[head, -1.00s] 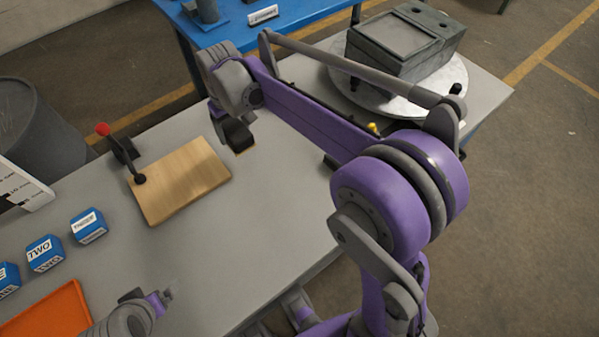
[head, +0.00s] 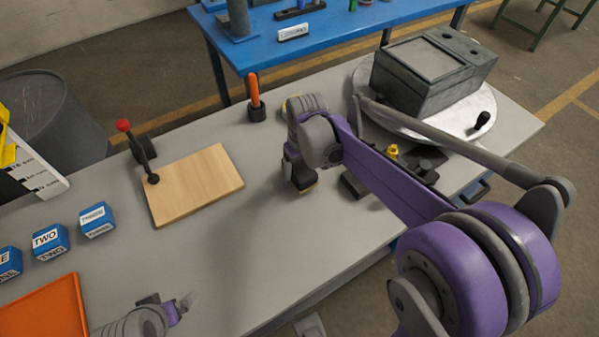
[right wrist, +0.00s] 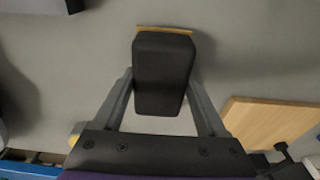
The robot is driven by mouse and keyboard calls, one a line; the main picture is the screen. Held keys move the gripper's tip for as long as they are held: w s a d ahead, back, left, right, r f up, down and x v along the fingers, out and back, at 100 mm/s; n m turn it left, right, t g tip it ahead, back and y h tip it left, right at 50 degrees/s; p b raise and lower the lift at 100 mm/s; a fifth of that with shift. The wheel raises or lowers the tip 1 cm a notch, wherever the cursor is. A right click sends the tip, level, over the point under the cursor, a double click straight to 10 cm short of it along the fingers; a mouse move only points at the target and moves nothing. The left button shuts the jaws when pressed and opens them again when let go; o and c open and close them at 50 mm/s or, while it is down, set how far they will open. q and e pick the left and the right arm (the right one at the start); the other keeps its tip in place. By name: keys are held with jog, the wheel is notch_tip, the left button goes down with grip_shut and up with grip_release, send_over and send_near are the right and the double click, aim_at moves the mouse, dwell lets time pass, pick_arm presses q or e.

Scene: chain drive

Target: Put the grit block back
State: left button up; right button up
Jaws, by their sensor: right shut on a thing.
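The grit block (right wrist: 163,75) is a dark block with a thin tan layer along its far edge in the right wrist view. My right gripper (right wrist: 162,90) is shut on it, one finger on each side. In the head view the block (head: 304,186) hangs below my right gripper (head: 303,170), over the grey table right of the wooden board. Whether it touches the table I cannot tell. My left gripper (head: 172,306) is at the lower left of the head view, near the orange tray; its fingers are too unclear to judge.
The wooden board (head: 195,184) lies left, with a red-knobbed lever (head: 140,150) at its edge. An orange-handled tool (head: 254,92) stands behind. A low dark piece (head: 354,187) lies right of the block. A grey metal box (head: 425,75) sits on a round plate (head: 487,105). Blue cubes (head: 97,220) are left.

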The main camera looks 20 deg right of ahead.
pick_arm(q)
jog(key=shift+f, duration=0.15)
pick_arm(e)
notch_tip(320, 180, down, 2)
jog(key=shift+f, duration=0.15)
pick_arm(q)
jog(key=shift+f, duration=0.15)
pick_arm(e)
jog(key=shift+f, duration=0.2)
jog(key=o, duration=1.4)
jog(key=shift+r, duration=0.1)
